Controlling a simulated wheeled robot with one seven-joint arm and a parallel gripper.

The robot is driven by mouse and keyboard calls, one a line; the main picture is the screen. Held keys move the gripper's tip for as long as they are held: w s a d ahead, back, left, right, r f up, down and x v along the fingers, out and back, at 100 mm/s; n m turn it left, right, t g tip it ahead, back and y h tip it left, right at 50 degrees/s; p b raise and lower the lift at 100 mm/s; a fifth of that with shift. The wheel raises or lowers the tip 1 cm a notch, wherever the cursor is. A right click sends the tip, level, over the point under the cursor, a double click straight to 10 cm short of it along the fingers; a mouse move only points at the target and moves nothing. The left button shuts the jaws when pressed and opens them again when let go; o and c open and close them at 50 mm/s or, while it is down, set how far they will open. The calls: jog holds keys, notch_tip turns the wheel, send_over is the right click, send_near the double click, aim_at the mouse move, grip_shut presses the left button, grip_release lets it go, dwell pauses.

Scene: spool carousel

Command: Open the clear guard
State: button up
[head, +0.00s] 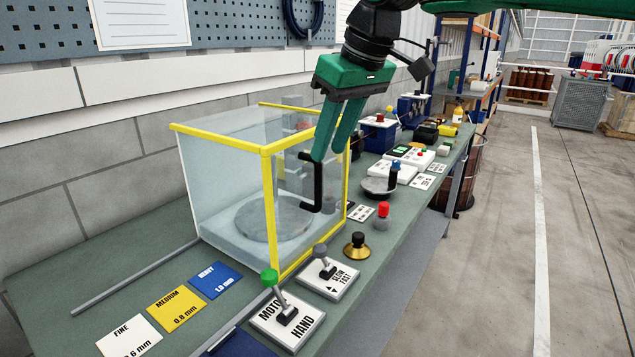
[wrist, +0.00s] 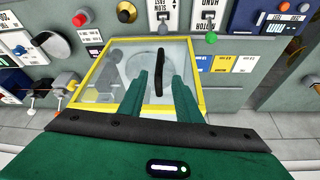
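The clear guard (head: 225,180) is a see-through box with yellow edging on the bench, and it looks closed. A grey disc (head: 272,219) shows inside it. A black bar handle (head: 318,185) stands on its front face. My gripper (head: 331,157) is open, with its green fingers pointing down at the upper part of the handle. One finger hides part of the handle in the head view. In the wrist view the handle (wrist: 160,72) appears between my gripper's two spread fingertips (wrist: 160,73). I cannot tell whether either finger touches it.
A MOTOR/HAND lever (head: 287,317) and a SLOW/FAST lever (head: 328,276) stand in front of the guard. FINE, MEDIUM and HEAVY cards (head: 177,309) lie at the left. A gold knob (head: 357,246) and red button (head: 383,212) stand near the bench edge. The aisle floor is clear.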

aim_at(318, 203)
jog(key=x, duration=0.9)
jog(key=shift+w+f, duration=0.15)
jog(key=shift+f, duration=0.25)
grip_shut()
